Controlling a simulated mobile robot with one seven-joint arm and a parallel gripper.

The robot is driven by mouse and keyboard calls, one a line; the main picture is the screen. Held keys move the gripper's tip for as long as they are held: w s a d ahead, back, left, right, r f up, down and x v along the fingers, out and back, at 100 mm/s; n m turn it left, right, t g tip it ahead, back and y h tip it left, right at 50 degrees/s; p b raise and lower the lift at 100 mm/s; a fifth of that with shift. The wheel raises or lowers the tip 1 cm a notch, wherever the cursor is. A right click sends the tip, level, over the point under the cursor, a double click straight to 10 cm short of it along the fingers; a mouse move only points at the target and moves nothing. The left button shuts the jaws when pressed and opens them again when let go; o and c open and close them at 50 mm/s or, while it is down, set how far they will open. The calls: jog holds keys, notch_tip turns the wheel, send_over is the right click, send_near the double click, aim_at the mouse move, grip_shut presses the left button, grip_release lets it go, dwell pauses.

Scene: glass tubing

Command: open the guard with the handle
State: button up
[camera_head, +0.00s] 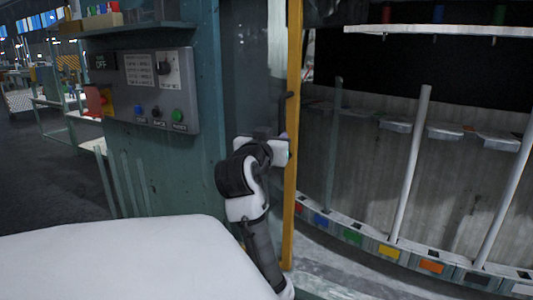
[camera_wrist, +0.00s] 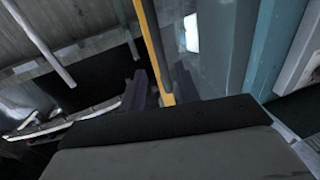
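The guard is a see-through panel (camera_head: 250,75) with a yellow upright edge bar (camera_head: 293,190). Its handle (camera_head: 283,112) looks like a dark upright bar beside the yellow bar. My gripper (camera_head: 284,147) is at the yellow bar, near the handle's lower end. In the wrist view, the two dark fingers of my gripper (camera_wrist: 160,88) stand apart, and the yellow bar (camera_wrist: 152,45) runs between them in the picture. The handle is not clear there, so I cannot tell whether it lies between the fingers or touches them.
A control box (camera_head: 152,90) with a red switch and several buttons is on the teal column (camera_head: 205,40) at left. Right of the yellow bar, pale upright tubes (camera_head: 410,165) stand along a curved rim with coloured squares (camera_head: 388,252). A shelf (camera_head: 440,29) is above.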

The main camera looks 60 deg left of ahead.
jog(key=b+v, duration=0.1)
jog(key=v, duration=0.4)
jog(key=shift+s+d, duration=0.25)
dwell(0.3)
